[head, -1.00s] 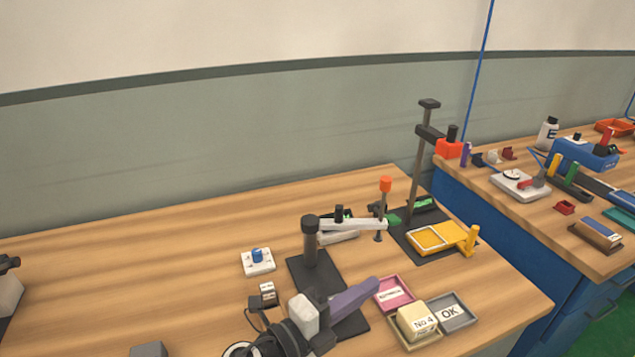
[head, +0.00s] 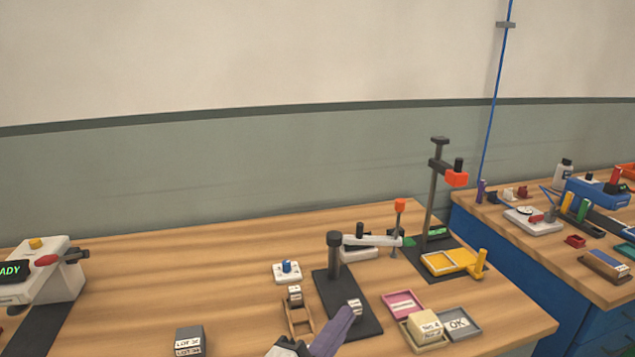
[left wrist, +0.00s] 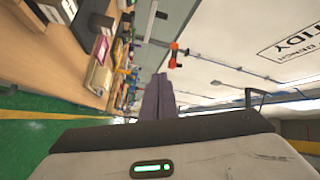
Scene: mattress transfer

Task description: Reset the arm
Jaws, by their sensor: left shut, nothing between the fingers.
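My left gripper (head: 345,322) shows at the bottom edge of the head view, its purple fingers shut and empty. They point up and right, in front of the black base plate (head: 365,322) of a stand. Most of my left arm is cut off by the frame. My right gripper is not in view.
A pink tray (head: 403,305), a cream block labelled No.4 (head: 426,326) and a grey OK tray (head: 460,322) lie right of the fingers. A tall stand (head: 431,200) with a yellow tray (head: 447,263) is behind. A grey LOT box (head: 189,340) stands left. The left-middle wooden top is clear.

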